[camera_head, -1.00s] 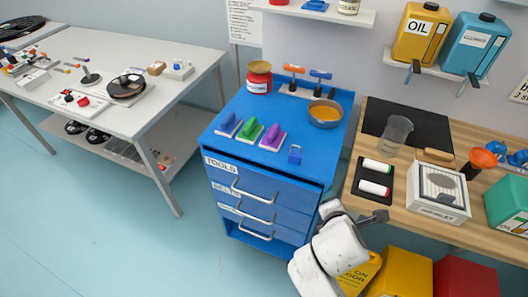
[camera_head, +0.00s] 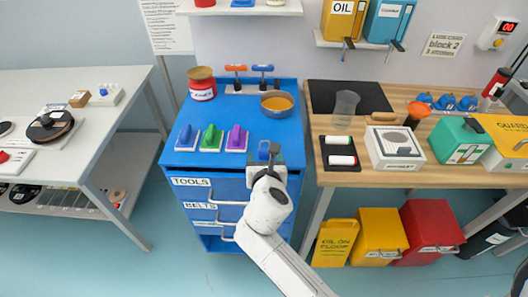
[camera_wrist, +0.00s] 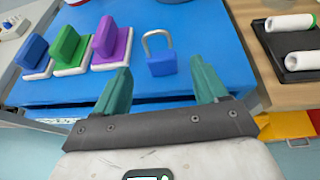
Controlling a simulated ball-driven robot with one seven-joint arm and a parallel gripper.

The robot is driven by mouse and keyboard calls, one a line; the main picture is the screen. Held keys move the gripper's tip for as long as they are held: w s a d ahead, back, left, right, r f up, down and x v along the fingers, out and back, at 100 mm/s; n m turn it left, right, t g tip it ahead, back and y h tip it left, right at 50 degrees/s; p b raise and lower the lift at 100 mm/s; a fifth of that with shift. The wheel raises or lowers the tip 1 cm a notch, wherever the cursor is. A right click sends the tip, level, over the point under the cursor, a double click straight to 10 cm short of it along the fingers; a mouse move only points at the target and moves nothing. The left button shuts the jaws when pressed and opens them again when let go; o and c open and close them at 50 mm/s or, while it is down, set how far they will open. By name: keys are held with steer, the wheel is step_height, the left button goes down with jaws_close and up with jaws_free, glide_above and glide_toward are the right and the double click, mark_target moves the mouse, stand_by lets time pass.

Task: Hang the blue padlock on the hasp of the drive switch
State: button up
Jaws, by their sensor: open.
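The blue padlock (camera_wrist: 162,64) stands on the blue tool cabinet top (camera_wrist: 190,18) near its front edge, its grey shackle upward. In the head view the padlock (camera_head: 264,149) is partly covered by my gripper (camera_head: 267,165). In the wrist view my gripper (camera_wrist: 162,88) is open and empty, its two green fingers apart, with the padlock just beyond and between the fingertips. The padlock looks free of the fingers. I cannot make out a drive switch or its hasp for certain in these views.
Blue, green and purple-handled blocks (camera_head: 211,138) stand left of the padlock. Behind are a copper bowl (camera_head: 277,104) and a red tin (camera_head: 202,88). A wooden bench (camera_head: 400,178) adjoins on the right, with a black tray of white rolls (camera_head: 340,150). A white table (camera_head: 100,85) stands left.

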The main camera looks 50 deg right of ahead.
mark_target(265, 149)
steer(key=x, duration=0.5)
steer(key=shift+d+r, duration=0.1)
steer(key=shift+r, duration=0.05)
steer(key=c, duration=1)
steer(key=shift+c, duration=0.4)
steer(key=shift+r, duration=0.15)
